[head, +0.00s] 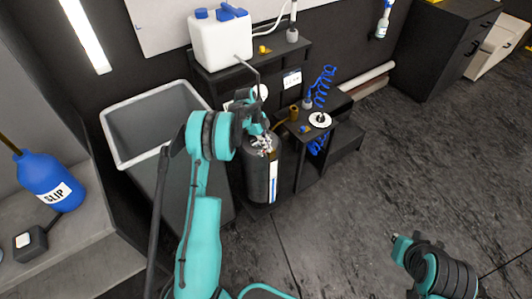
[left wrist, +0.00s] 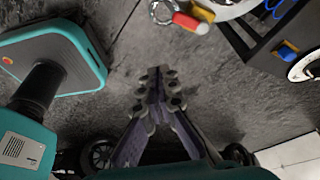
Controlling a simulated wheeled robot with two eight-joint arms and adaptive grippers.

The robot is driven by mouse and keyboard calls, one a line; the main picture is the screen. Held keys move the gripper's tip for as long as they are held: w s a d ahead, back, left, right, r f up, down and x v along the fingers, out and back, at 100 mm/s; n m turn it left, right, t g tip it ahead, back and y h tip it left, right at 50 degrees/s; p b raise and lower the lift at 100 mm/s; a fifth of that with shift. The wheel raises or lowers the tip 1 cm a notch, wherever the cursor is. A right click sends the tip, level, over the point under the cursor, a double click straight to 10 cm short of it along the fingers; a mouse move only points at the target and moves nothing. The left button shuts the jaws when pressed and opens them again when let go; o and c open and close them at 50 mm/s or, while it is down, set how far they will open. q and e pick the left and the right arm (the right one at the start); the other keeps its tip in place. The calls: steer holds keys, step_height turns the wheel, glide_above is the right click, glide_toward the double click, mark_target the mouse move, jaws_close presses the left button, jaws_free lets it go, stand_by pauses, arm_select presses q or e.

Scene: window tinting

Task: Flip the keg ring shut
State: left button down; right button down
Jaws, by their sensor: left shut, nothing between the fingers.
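The dark keg (head: 262,180) stands upright on the floor in the head view, with a pale label strip down its side. Its top fittings are partly covered by my left wrist and gripper. In the left wrist view, a shiny metal ring (left wrist: 163,13) shows at the top edge, beside a red and yellow part (left wrist: 190,22). I cannot tell for sure that it is the keg ring, or whether it is open or shut. My left gripper (left wrist: 157,78) is shut and empty, apart from that ring. My right arm shows at the lower right, without a clear gripper.
A large grey bin (head: 155,105) stands left of the keg. A low black table (head: 308,133) with a blue coiled hose (head: 322,88) stands at its right. A white tank (head: 221,40) sits on a shelf behind. The floor at right is clear.

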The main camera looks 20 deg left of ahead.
arm_select(q)
steer(key=v, duration=0.2)
steer(key=p+v, duration=0.1)
steer(key=shift+w+r, duration=0.25)
steer(key=shift+r, duration=0.2)
steer(key=s+d+r+n+t+y, duration=0.1)
steer(key=s+d+r+n+t, duration=0.1)
steer(key=s+d+r+n, duration=0.45)
steer(key=s+d+r+n+t+y, duration=0.1)
steer(key=s+d+r+n, duration=0.15)
steer(key=s+r, duration=0.8)
steer(key=s+d+r+n+t+y, duration=0.1)
steer(key=s+d+n+t, duration=0.1)
steer(key=s+n, duration=0.2)
steer(key=s+d+r+n+t, duration=0.2)
steer(key=s+d+n, duration=0.1)
steer(key=s, duration=0.8)
steer(key=shift+s+n+y, duration=0.15)
steer(key=shift+n+y, duration=0.25)
steer(key=shift+n, duration=0.3)
